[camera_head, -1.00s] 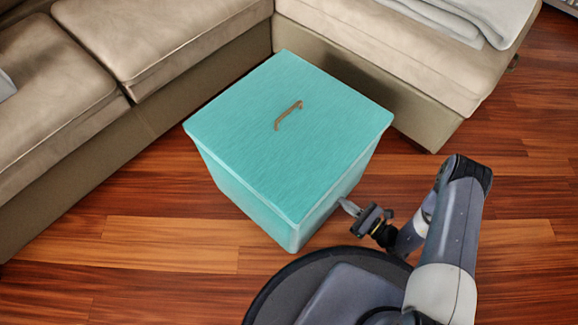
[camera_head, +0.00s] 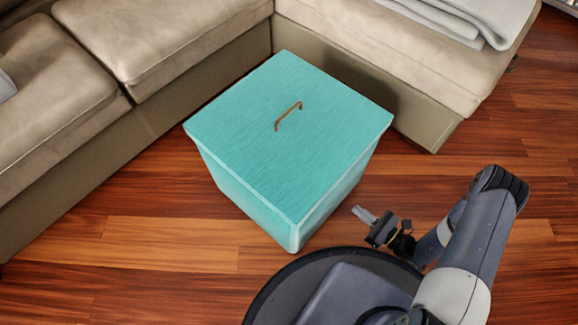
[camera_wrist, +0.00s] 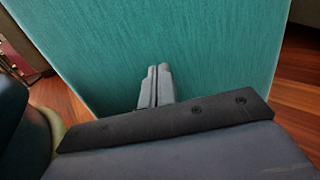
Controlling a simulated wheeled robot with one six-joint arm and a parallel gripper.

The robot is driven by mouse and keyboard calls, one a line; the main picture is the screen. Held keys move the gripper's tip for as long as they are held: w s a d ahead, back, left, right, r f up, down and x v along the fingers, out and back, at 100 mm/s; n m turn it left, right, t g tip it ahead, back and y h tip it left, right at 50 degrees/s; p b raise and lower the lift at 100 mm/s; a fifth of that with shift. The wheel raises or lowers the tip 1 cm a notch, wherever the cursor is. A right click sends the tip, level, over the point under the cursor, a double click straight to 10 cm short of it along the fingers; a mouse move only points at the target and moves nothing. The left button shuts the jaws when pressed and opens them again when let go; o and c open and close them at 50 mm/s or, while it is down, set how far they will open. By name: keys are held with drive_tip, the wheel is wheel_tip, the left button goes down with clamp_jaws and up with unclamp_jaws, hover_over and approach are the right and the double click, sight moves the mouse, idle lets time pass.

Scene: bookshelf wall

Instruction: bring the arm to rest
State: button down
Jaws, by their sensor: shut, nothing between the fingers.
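My gripper (camera_head: 362,213) is at the right of the teal box, low beside its near right side and apart from it in the head view. Its two fingers lie together with nothing between them. In the wrist view the shut fingers (camera_wrist: 156,86) point toward the teal side of the box (camera_wrist: 200,45). My arm is bent, with its elbow high at the right of the head view.
A teal box (camera_head: 245,150) with a flat lid and a brown handle (camera_head: 289,116) stands on the wooden floor. A beige corner sofa (camera_head: 180,40) runs behind it and to the left. A grey blanket (camera_head: 470,18) lies on the sofa's right part. Floor (camera_head: 500,130) at right is clear.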

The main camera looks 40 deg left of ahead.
sight(337, 198)
drive_tip(key=a, duration=0.2)
drive_tip(key=a+f, duration=0.1)
drive_tip(key=a, duration=0.1)
drive_tip(key=a+f, duration=0.1)
drive_tip(key=a, duration=0.1)
drive_tip(key=shift+w, duration=0.25)
drive_tip(key=shift+s+d, duration=0.15)
drive_tip(key=shift+d, duration=1.2)
